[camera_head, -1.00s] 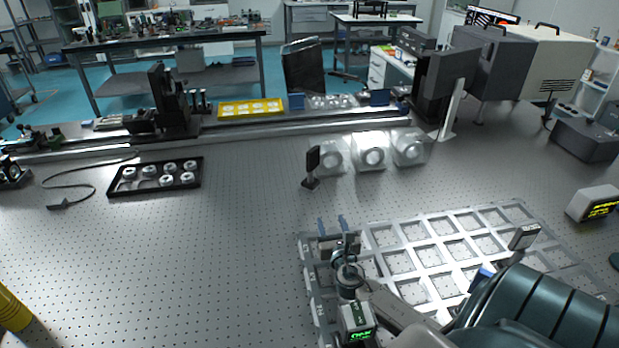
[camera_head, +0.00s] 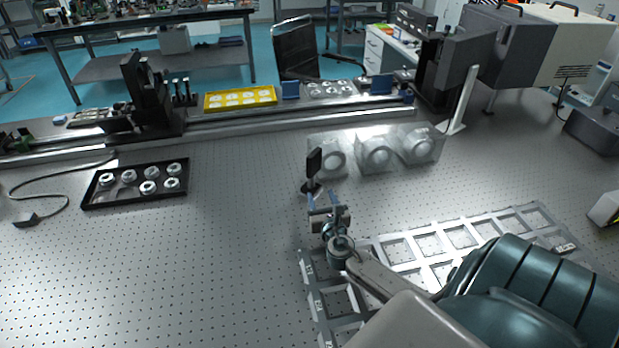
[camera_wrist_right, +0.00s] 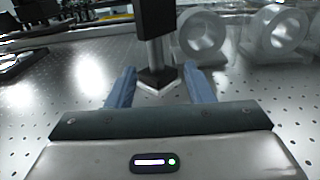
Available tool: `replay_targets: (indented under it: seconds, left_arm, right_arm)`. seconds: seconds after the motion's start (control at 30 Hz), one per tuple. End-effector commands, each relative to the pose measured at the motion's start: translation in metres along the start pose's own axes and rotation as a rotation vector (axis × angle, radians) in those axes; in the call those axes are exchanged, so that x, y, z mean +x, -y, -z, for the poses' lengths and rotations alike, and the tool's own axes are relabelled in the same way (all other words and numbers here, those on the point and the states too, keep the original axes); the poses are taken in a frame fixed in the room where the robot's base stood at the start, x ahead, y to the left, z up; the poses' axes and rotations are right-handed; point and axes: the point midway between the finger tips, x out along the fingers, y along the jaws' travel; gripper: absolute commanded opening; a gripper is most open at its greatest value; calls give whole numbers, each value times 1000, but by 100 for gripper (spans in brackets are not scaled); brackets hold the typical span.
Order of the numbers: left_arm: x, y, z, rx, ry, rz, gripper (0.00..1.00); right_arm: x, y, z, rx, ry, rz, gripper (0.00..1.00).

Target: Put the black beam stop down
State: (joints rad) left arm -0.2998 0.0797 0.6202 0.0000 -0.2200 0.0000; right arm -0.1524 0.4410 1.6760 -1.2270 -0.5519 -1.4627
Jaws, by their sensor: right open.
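The black beam stop (camera_head: 314,163) stands upright on the perforated optical table (camera_head: 240,240), left of the clear cases. In the right wrist view the beam stop (camera_wrist_right: 155,45) shows its dark plate, post and base, with the base on the table surface. My right gripper (camera_head: 322,197) is open, its blue fingers just in front of the beam stop. In the right wrist view the gripper's fingers (camera_wrist_right: 160,88) lie on either side of the post and base, with visible gaps. My left gripper is not in view.
Clear cases with ring-shaped parts (camera_head: 376,152) stand close to the right of the beam stop. A grey grid frame (camera_head: 460,238) lies under my right arm. A black tray (camera_head: 135,184) sits at left. The table between tray and beam stop is clear.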

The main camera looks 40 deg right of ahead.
Motion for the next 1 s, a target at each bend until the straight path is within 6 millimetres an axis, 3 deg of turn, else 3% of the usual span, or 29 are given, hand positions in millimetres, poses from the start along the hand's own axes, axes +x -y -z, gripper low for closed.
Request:
replay_targets:
  seconds: [0.1,0.4,0.7,1.0]
  left_arm:
    - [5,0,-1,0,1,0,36]
    - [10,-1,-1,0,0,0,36]
    - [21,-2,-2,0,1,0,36]
    - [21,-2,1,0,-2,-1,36]
  right_arm:
    - [22,0,1,2,2,2,47]
    - [48,-2,0,2,1,2,47]
    - [88,-8,0,1,1,2,47]
    - [93,-8,-1,0,0,0,47]
